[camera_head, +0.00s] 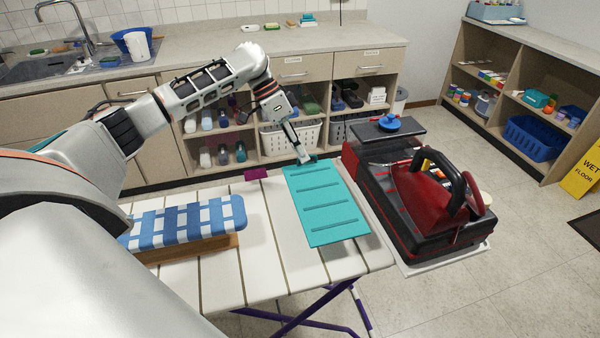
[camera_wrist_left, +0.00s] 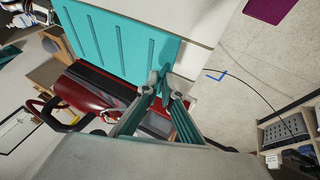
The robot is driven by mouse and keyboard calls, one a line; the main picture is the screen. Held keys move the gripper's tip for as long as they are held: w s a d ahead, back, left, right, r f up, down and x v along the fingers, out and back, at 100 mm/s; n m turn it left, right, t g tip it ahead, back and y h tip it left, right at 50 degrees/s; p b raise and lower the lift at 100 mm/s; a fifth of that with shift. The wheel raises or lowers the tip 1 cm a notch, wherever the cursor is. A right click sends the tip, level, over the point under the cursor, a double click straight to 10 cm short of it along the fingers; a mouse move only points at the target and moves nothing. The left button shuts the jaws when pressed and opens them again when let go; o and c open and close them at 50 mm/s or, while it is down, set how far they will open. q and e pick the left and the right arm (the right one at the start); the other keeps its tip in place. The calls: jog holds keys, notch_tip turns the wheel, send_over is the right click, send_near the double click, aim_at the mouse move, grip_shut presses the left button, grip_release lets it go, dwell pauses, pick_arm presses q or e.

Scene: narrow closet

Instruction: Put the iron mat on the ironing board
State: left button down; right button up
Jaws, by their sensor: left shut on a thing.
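The iron mat (camera_head: 327,205) is a teal rectangular sheet with several raised ridges. It is over the right end of the ironing board (camera_head: 215,278), which has a white slatted top and purple legs. I cannot tell whether the mat rests fully on the slats or is held slightly above. My left gripper (camera_head: 304,157) reaches in from the far side and is shut on the mat's far edge. In the left wrist view the mat (camera_wrist_left: 118,38) runs up from the fingertips (camera_wrist_left: 163,88), with white board beside it. My right gripper is not in view.
A blue-and-white checked pad on a wooden block (camera_head: 188,222) occupies the board's left part. A large red and black iron unit (camera_head: 420,200) stands just right of the board. A small magenta piece (camera_head: 257,173) is by the board's far edge. Counter and shelves stand behind.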

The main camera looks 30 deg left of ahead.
aim_at(300, 170)
pick_arm(q)
jog(key=shift+f+b, duration=0.45)
jog(key=shift+f, duration=2.7)
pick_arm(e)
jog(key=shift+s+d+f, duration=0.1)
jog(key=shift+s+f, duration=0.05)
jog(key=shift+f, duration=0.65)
pick_arm(q)
jog(key=c, duration=2.2)
grip_release()
jog(key=shift+c, duration=0.2)
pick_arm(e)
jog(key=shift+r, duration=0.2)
pick_arm(q)
jog(key=p+v, duration=0.1)
jog(key=v, duration=1.1)
jog(key=shift+p, duration=0.4)
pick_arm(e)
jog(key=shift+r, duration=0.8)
